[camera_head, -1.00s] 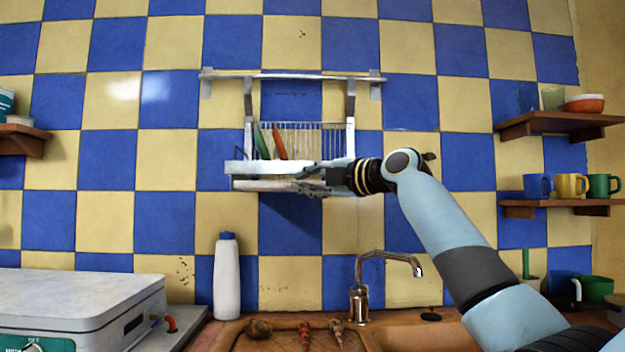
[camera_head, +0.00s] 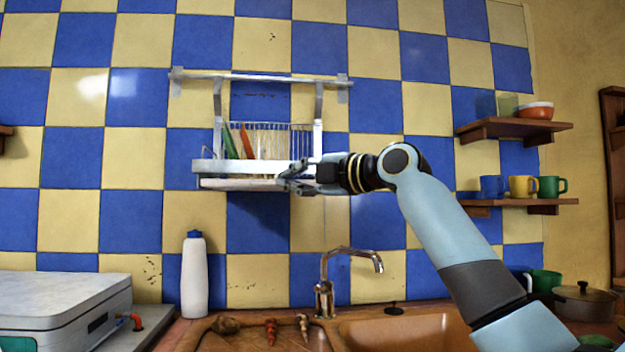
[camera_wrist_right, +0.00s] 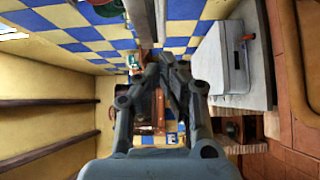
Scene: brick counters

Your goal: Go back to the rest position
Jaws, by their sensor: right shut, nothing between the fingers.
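My right gripper (camera_head: 292,180) is in the middle of the head view, its arm coming in from the lower right. It points left, in front of the right end of the wall rack (camera_head: 212,168). In the right wrist view its fingers (camera_wrist_right: 165,62) are together with nothing between them. I cannot tell whether the fingertips touch the rack. My left gripper is not in view.
The rack hangs on the tiled wall and holds a green and a red-orange item. Below are a faucet (camera_head: 325,285), a sink (camera_head: 410,332), a white bottle (camera_head: 195,275) and a white appliance (camera_head: 60,300). Shelves with mugs (camera_head: 522,186) are at the right. A pot (camera_head: 585,300) stands lower right.

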